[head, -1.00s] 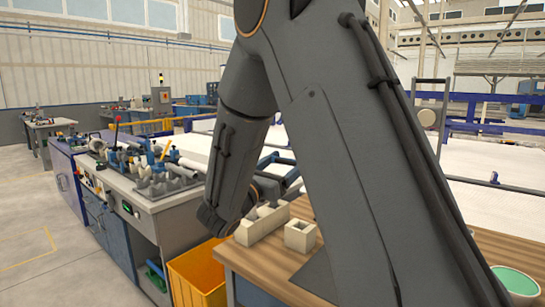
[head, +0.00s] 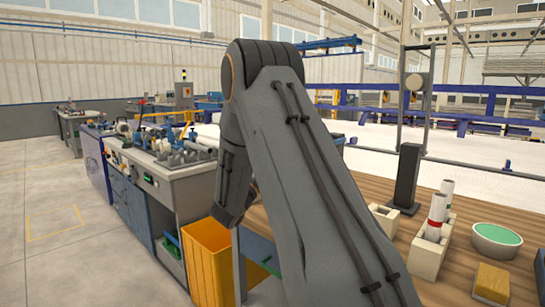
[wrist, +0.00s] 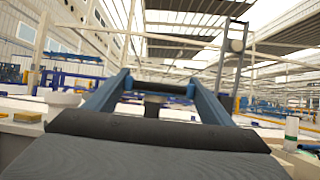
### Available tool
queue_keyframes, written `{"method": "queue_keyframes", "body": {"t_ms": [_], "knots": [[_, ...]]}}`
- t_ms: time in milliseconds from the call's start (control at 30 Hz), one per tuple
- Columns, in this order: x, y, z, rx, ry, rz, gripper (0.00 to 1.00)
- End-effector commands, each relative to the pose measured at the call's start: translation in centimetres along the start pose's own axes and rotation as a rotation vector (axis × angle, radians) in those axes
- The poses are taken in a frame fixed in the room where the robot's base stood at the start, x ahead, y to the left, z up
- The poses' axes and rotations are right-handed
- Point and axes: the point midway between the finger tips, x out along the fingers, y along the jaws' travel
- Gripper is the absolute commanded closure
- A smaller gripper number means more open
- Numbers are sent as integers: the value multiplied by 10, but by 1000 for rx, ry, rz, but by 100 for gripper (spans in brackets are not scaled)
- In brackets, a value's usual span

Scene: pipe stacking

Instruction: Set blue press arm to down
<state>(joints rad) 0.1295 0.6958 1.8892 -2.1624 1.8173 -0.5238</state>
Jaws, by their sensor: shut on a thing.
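In the wrist view, two blue bars that appear to be my gripper's fingers (wrist: 158,80) reach forward from the dark wrist body. A dark crosswise bar (wrist: 160,89) lies between their far ends, and the gripper is shut on it. I cannot tell whether this bar belongs to the blue press arm. In the head view my grey arm fills the middle and hides most of the gripper. I cannot pick out the blue press arm with certainty there. A dark upright column (head: 405,177) stands on the wooden table (head: 368,188), right of my arm.
A beige holder (head: 427,254) with a red-and-white pipe (head: 437,213), a green-filled bowl (head: 497,238) and a yellow block (head: 493,281) are on the table. A tall dark frame with a disc (head: 413,81) stands behind. An orange bin (head: 208,262) is beside the table.

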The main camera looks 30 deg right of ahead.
Motion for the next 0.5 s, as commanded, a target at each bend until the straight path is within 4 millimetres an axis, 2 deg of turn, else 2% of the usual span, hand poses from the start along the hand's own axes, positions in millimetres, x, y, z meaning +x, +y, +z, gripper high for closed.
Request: {"method": "queue_keyframes", "body": {"t_ms": [33,433,467,500], "knots": [[1,-2,-8,-7,8,-4,65],[-5,0,-10,-12,13,1,65],[-5,0,-10,-12,14,1,21],[-6,0,-10,-12,13,1,14]]}}
